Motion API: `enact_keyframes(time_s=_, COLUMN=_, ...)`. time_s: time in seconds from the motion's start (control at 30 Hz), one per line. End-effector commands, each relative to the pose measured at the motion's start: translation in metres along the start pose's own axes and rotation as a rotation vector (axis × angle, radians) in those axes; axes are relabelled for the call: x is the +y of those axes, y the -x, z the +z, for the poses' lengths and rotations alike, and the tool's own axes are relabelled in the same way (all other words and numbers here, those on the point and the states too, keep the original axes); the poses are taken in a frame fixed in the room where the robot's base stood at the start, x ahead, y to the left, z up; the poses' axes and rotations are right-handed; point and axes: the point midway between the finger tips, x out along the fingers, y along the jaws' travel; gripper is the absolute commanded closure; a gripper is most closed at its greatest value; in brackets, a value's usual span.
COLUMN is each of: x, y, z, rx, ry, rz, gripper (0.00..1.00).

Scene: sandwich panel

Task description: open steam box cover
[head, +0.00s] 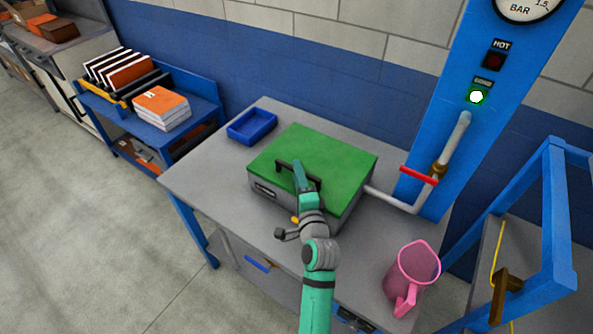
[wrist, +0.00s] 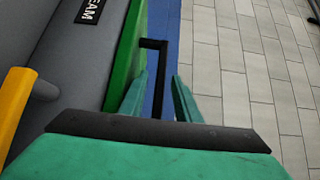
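The steam box (head: 265,191) is a grey box on the table. Its green cover (head: 335,155) lies flat and shut on top and shows edge-on in the wrist view (wrist: 122,60). A black bar handle (head: 284,168) stands on the cover. My teal gripper (head: 299,178) is at the handle, above the front part of the cover. In the wrist view my fingers (wrist: 159,100) are apart, with the handle's black bar (wrist: 155,44) reaching into the gap between them. I cannot tell whether either finger touches it. The box front, with part of its label (wrist: 89,10), shows at left.
A yellow part (wrist: 13,100) sticks out from the box front. A pipe with a red lever (head: 418,175) joins the box's right side. A pink jug (head: 415,265) stands at front right, a blue tray (head: 251,126) at back left. The table (head: 205,175) is bare at left.

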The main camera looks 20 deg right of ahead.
Motion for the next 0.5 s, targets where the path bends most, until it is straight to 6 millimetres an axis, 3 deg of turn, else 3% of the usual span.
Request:
enact_keyframes(time_s=0.2, x=0.0, y=-0.014, z=-0.002, rx=0.003, ry=0.001, rz=0.0, gripper=0.7)
enact_keyframes(time_s=0.5, x=0.0, y=-0.015, z=-0.002, rx=0.003, ry=0.001, rz=0.0, gripper=0.73)
